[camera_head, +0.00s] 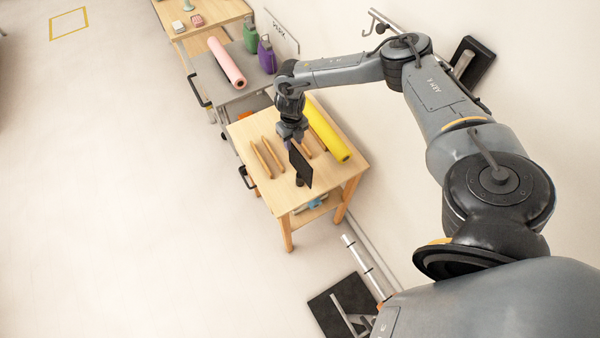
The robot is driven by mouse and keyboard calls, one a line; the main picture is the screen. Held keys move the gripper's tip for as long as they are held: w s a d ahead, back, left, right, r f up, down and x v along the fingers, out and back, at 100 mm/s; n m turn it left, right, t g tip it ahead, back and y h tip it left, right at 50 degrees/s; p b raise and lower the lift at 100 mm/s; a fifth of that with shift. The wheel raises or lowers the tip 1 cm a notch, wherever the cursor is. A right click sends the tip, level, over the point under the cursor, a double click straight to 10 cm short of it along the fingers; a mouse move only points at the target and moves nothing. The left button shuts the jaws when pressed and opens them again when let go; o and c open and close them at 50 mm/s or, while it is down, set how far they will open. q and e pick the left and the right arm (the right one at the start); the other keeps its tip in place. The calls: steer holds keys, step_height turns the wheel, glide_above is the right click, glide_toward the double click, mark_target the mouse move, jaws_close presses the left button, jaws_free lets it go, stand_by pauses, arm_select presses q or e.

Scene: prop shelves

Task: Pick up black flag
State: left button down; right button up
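The black flag (300,168) is a dark flat panel at the near side of the wooden table (252,128), with a small dark round piece visible at its lower left. My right gripper (292,141) points down over the table, right at the flag's upper end. From this angle the fingertips are small and dark against the flag. I cannot tell whether they are shut on it, touching it or just apart from it. My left gripper is not in view.
Several wooden sticks (271,153) and a yellow roll (328,131) lie on the table. Behind stands a grey cart with a pink roll (226,63), a green container (250,35) and a purple container (266,55). The wall is close on the right. Open floor lies left.

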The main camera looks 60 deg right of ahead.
mark_target(293, 150)
steer(key=shift+s+a+f+p, duration=0.1)
steer(key=shift+f+p, duration=0.25)
steer(key=shift+f, duration=1)
steer(key=shift+s+f+p, duration=0.1)
steer(key=shift+f+p, duration=0.2)
steer(key=shift+f, duration=1.05)
jaws_close()
steer(key=shift+w, duration=0.1)
